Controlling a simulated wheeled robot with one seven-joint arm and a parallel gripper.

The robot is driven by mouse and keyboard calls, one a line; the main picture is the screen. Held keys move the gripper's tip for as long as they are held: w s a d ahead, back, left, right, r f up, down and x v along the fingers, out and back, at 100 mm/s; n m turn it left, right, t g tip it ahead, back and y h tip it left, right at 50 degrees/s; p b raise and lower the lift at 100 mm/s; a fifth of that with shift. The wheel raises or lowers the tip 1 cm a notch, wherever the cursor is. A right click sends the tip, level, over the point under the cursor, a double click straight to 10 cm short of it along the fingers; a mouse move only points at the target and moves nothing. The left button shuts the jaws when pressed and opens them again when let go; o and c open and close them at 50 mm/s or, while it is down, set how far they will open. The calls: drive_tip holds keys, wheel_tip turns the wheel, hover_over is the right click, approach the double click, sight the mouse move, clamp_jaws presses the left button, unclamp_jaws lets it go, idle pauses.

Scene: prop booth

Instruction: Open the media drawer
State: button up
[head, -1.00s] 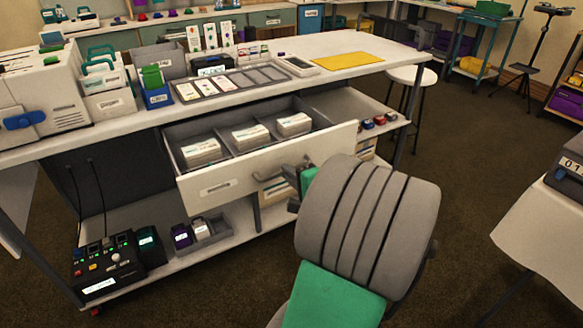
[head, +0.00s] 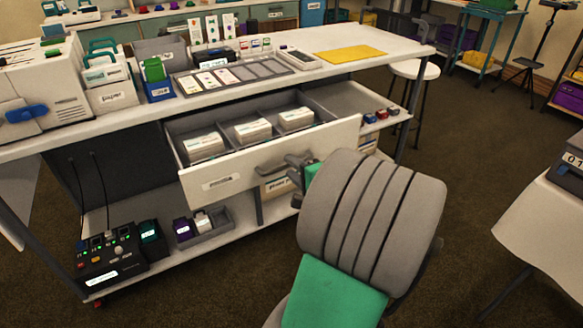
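The media drawer (head: 220,182) is pulled well out from under the worktable. Its pale front has a label and a grey bar handle (head: 264,172). Three compartments inside each hold a stack of white cards (head: 248,130). My gripper (head: 293,163) is at the right end of the handle, in front of the drawer front. My grey and green arm hides part of it. I cannot tell whether its fingers touch the handle or how far apart they are.
The worktable top (head: 340,38) carries a card tray, file boxes and a yellow sheet (head: 352,54). A lower shelf (head: 240,222) holds a black control box (head: 110,262) and small bins. A white stool (head: 416,70) stands behind. A pale table (head: 540,225) is at right. Dark floor lies between.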

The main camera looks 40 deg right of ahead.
drive_tip(key=p+v, duration=0.1)
drive_tip(key=v, duration=0.6)
drive_tip(key=shift+s, duration=0.1)
drive_tip(key=w+a+r+n+g+y+p, duration=0.2)
drive_tip(key=a+r+n+g+y+p, duration=0.15)
drive_tip(key=a+n+p, duration=0.45)
drive_tip(key=w+a+r+n+g+y+p, duration=0.2)
drive_tip(key=w+a+n+g+p, duration=0.15)
drive_tip(key=a+p, duration=0.45)
drive_tip(key=s+a+r+n+g+h+p, duration=0.2)
drive_tip(key=s+a+r+n+g+p, duration=0.3)
drive_tip(key=a+r, duration=0.7)
drive_tip(key=s+r+n+p, duration=0.1)
drive_tip(key=s+n+p, duration=0.1)
drive_tip(key=n+p, duration=0.1)
drive_tip(key=shift+r+n+p, duration=0.3)
drive_tip(key=shift+n, duration=0.25)
